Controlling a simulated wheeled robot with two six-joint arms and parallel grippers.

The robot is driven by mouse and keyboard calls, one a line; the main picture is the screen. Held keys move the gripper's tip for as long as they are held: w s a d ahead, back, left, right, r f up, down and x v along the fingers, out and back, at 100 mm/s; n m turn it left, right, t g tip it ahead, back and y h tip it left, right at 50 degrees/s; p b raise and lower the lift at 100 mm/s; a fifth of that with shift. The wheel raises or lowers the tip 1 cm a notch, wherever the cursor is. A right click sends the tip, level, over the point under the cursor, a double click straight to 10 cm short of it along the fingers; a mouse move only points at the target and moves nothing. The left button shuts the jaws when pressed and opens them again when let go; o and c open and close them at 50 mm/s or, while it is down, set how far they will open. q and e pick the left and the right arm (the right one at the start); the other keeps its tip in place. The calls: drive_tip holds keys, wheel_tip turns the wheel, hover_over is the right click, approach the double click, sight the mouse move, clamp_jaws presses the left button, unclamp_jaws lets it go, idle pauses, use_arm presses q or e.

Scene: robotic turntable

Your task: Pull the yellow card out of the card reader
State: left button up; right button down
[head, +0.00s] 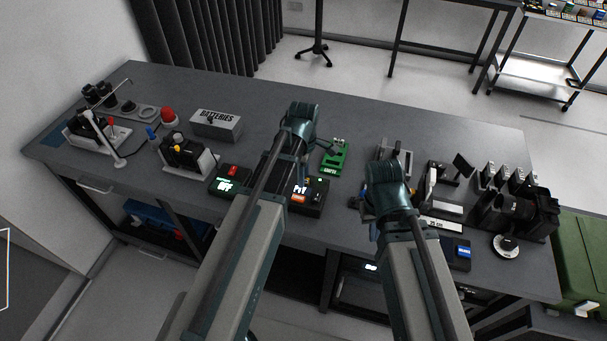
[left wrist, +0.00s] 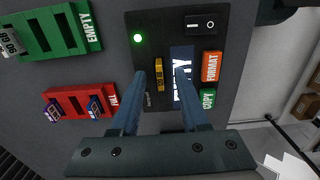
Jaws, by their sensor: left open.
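The black card reader (left wrist: 157,24) fills the middle of the left wrist view; my left arm partly covers it in the head view (head: 318,199). The small yellow card (left wrist: 159,68) stands in the reader's slot, left of the screen (left wrist: 182,56). My left gripper (left wrist: 160,82) is open, with one finger on each side of the card. A gap shows between the card and each finger; height above the reader is hard to judge.
The reader has a lit green lamp (left wrist: 138,38), a rocker switch (left wrist: 200,23), an orange FORMAT button (left wrist: 211,66) and a green COPY button (left wrist: 208,99). Beside it are a green EMPTY holder (left wrist: 68,47) and a red holder (left wrist: 68,95) with cards. Various devices crowd the table's right side.

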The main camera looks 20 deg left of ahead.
use_arm(q)
clamp_jaws()
drive_tip(key=shift+r, duration=0.15)
use_arm(e)
drive_tip(key=shift+r, duration=0.15)
